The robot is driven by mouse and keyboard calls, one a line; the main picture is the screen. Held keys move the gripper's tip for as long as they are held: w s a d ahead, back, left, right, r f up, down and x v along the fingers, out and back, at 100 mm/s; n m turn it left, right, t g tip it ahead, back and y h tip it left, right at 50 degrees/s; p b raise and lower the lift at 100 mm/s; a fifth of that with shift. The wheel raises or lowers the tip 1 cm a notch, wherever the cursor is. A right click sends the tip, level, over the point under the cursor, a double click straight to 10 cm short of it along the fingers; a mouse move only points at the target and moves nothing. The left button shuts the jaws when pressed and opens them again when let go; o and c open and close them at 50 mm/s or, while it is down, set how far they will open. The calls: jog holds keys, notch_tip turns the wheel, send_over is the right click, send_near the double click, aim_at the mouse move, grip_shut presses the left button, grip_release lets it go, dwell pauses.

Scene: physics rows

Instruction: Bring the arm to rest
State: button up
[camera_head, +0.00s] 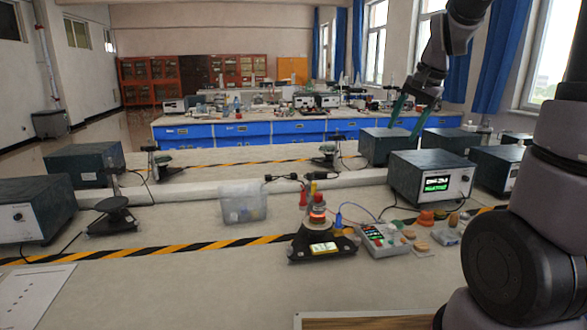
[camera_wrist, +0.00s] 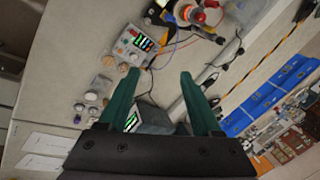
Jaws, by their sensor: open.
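My gripper (camera_head: 409,116) is raised above the back right of the lab bench in the head view. Its two green fingers point down and stand apart with nothing between them. In the wrist view my gripper (camera_wrist: 158,90) also shows open and empty, with the bench far below its fingertips. My dark grey arm fills the right side of the head view. In that view the fingers overlap the picture of a dark instrument box; I cannot tell the exact gap.
An instrument box with a green display (camera_head: 432,178) stands below my gripper. A device with red and orange parts (camera_head: 320,233), a grey meter (camera_head: 384,241), a clear bin (camera_head: 243,203) and several small pieces are on the bench. The bench's front left is mostly clear.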

jog(key=s+a+r+n+t, duration=0.1)
jog(key=s+r+n, duration=0.1)
jog(key=s, duration=0.7)
jog(key=s+a+r+n+t, duration=0.2)
jog(key=s+r, duration=0.2)
jog(key=s, duration=0.5)
jog(key=shift+s+a+r+n, duration=0.2)
jog(key=shift+s+r+n, duration=0.1)
jog(key=shift+r, duration=0.1)
